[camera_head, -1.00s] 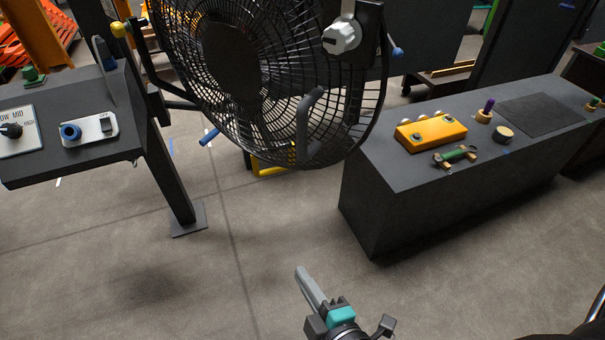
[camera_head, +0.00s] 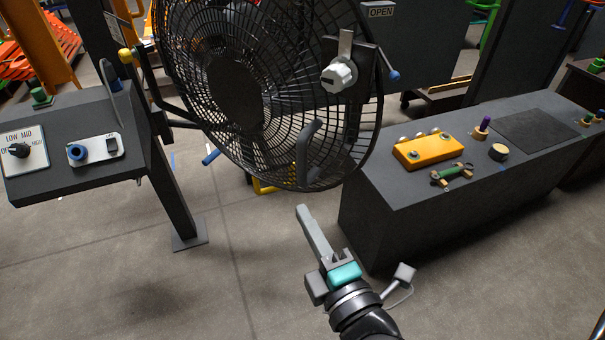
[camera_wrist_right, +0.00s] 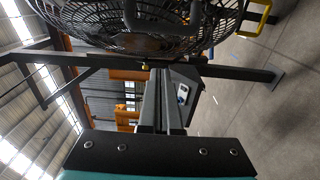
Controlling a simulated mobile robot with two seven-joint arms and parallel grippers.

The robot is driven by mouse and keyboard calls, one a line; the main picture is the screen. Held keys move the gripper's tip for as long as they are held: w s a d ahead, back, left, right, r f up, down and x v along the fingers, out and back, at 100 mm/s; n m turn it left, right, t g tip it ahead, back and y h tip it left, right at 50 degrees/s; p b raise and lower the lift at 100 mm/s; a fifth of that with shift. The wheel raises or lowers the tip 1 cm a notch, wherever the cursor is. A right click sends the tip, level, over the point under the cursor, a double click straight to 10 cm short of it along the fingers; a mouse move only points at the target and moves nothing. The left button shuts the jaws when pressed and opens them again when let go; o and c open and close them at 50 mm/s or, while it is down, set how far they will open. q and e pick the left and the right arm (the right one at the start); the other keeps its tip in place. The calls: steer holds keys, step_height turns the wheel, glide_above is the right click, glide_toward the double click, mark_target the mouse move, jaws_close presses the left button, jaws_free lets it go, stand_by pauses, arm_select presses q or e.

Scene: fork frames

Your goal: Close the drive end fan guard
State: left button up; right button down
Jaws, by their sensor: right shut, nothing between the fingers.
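The fan guard (camera_head: 290,165) is a round black wire cage at the upper middle of the head view. It has a dark bar handle (camera_head: 308,150) near its lower right and a pale knob (camera_head: 340,76) on a bracket at its right edge. The guard fills the top of the right wrist view (camera_wrist_right: 190,42), where part of a dark handle (camera_wrist_right: 148,45) also shows. My right gripper (camera_head: 303,210) is shut and empty. Its tips are just below the guard's lower rim in the picture, apart from the handle. My left gripper is out of view.
A panel with a dial (camera_head: 18,150) and a blue knob (camera_head: 76,152) stands at the left. A dark bench (camera_head: 440,215) at the right carries an orange block (camera_head: 428,150) and small parts. An "OPEN" sign (camera_head: 381,11) is behind.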

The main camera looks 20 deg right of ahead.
mark_target(304, 180)
steer(key=w, duration=0.2)
steer(key=w+d+p, duration=0.1)
steer(key=w, duration=0.2)
steer(key=w+p, duration=0.1)
steer(key=w, duration=0.2)
steer(key=shift+d, duration=0.4)
steer(key=shift+w+d+p, duration=0.25)
steer(key=shift+w+p, duration=0.05)
steer(key=shift+d, duration=0.15)
